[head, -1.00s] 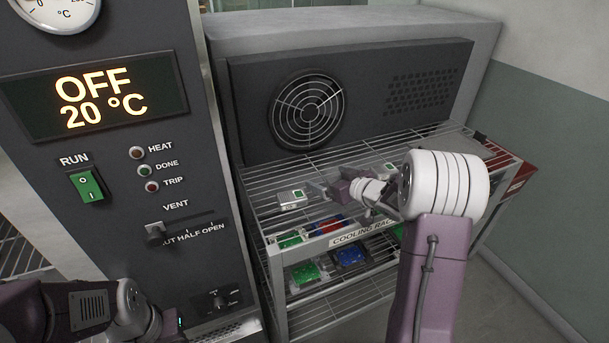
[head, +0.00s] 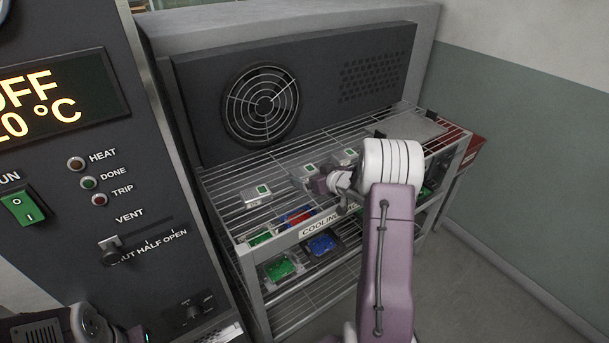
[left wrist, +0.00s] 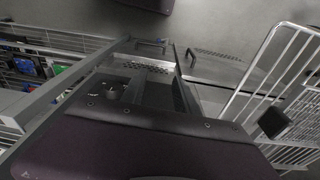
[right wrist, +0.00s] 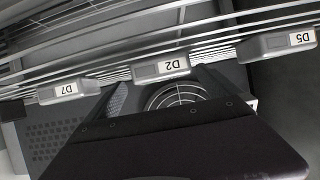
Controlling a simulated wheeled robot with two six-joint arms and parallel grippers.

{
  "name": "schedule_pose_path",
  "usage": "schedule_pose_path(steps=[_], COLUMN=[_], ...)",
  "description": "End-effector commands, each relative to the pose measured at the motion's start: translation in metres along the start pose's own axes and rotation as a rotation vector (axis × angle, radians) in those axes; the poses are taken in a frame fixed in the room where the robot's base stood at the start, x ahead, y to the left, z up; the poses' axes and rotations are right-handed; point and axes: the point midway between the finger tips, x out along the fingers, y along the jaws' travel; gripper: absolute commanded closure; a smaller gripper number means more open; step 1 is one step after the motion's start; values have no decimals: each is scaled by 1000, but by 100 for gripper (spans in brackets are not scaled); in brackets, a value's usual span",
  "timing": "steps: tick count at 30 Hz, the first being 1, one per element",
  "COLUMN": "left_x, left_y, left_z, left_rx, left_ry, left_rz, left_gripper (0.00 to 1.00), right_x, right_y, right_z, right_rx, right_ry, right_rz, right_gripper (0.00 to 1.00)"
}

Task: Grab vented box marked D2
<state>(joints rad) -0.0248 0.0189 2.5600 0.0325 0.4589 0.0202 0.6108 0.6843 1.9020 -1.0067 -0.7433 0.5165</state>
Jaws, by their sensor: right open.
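The box marked D2 (right wrist: 162,68) is a small grey box with a white label, shown upside down in the right wrist view. In the head view it appears to be the middle box (head: 304,172) on the rack's top shelf, with a green patch on top. My right gripper (right wrist: 160,80) is open, its fingers on either side of D2 in the picture; I cannot tell whether they touch it. In the head view, the right gripper (head: 308,181) is beside the middle box and partly hides it. My left gripper (left wrist: 157,88) appears open and empty in the left wrist view.
Boxes D5 (right wrist: 278,43) and D7 (right wrist: 62,91) flank D2 on the wire cooling rack (head: 225,208). Lower shelves hold green (head: 280,267) and blue (head: 321,244) items. A grey fan panel (head: 320,90) stands behind the rack, and an oven control panel (head: 70,200) stands left.

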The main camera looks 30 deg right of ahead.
Motion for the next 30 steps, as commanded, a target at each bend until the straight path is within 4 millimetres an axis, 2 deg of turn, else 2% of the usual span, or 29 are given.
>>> schedule_pose_path(steps=[3,6,14,17,21,30], left_x=[-1,0,0,0,0,-2], left_y=[0,0,0,0,0,0], left_z=[0,0,0,0,0,0], left_rx=[0,0,0,0,0,0], left_ry=[0,0,0,0,0,0], left_rz=[0,0,0,0,0,0], left_gripper=[64,64,64,64,64,64], right_x=[24,38,43,43,43,41], right_y=[-3,-3,-2,-2,-2,-2], right_z=[-2,-1,-2,-2,-2,-5], right_rx=[-1,0,1,1,1,0], right_ry=[0,0,0,0,0,0], right_rz=[-3,-3,-1,-1,-1,0], right_gripper=[0,0,0,25,64,64])
